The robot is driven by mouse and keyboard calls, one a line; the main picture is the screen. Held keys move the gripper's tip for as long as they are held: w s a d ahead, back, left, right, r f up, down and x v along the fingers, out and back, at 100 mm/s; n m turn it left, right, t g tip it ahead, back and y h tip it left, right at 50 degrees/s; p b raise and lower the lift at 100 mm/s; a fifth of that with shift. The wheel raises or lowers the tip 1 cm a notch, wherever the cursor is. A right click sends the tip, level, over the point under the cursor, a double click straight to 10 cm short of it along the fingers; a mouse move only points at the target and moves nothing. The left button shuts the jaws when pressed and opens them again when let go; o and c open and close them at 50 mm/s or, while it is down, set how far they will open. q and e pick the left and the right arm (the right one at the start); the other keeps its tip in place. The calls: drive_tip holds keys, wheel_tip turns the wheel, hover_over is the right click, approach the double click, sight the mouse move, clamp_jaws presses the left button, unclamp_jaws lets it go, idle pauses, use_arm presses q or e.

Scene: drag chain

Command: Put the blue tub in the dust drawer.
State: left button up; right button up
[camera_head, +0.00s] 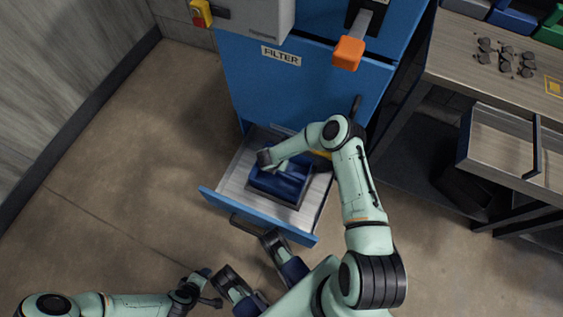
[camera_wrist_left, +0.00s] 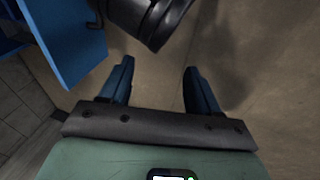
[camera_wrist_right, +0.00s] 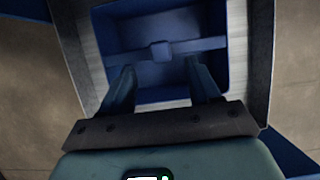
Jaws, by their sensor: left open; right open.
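The dust drawer (camera_head: 235,185) is pulled out at the foot of the blue cabinet, with a pale inside and blue front. The blue tub (camera_head: 282,186) is inside it, towards the right; my right arm covers part of it. In the right wrist view the tub (camera_wrist_right: 213,72) shows its crossbar with a small square block in the middle. My right gripper (camera_wrist_right: 163,88) is open above the tub, its fingers apart near the crossbar; contact cannot be told. My left gripper (camera_wrist_left: 158,82) is open and empty, outside the drawer, pointing at the floor.
The blue cabinet (camera_head: 250,90) carries a FILTER label and an orange-ended handle (camera_head: 348,53). A workbench (camera_head: 455,55) with dark lumps and bins stands at right, its own drawer (camera_head: 500,140) open. Brown floor (camera_head: 120,150) is clear at left.

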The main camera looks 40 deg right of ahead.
use_arm(q)
drive_tip(key=shift+s+d+r+g+h+p, duration=0.15)
drive_tip(key=shift+s+d+r+g+p, duration=0.2)
drive_tip(key=shift+s, duration=0.3)
drive_tip(key=shift+s+d+r+g+h+p, duration=0.15)
drive_tip(key=shift+s+d+r+p, duration=0.1)
drive_tip(key=shift+s+r, duration=0.3)
use_arm(e)
drive_tip(key=s+a+r+m+y, duration=0.3)
drive_tip(key=s+a+m, duration=0.5)
drive_tip(key=s+m, duration=0.3)
drive_tip(key=s+a+r+m+y, duration=0.3)
drive_tip(key=s+a+m, duration=0.4)
drive_tip(key=s+m, duration=0.4)
drive_tip(key=r+m, duration=0.1)
drive_tip(key=m, duration=0.5)
drive_tip(key=shift+a+y, duration=0.35)
drive_tip(key=shift+y, duration=0.05)
use_arm(q)
drive_tip(key=shift+f, duration=0.1)
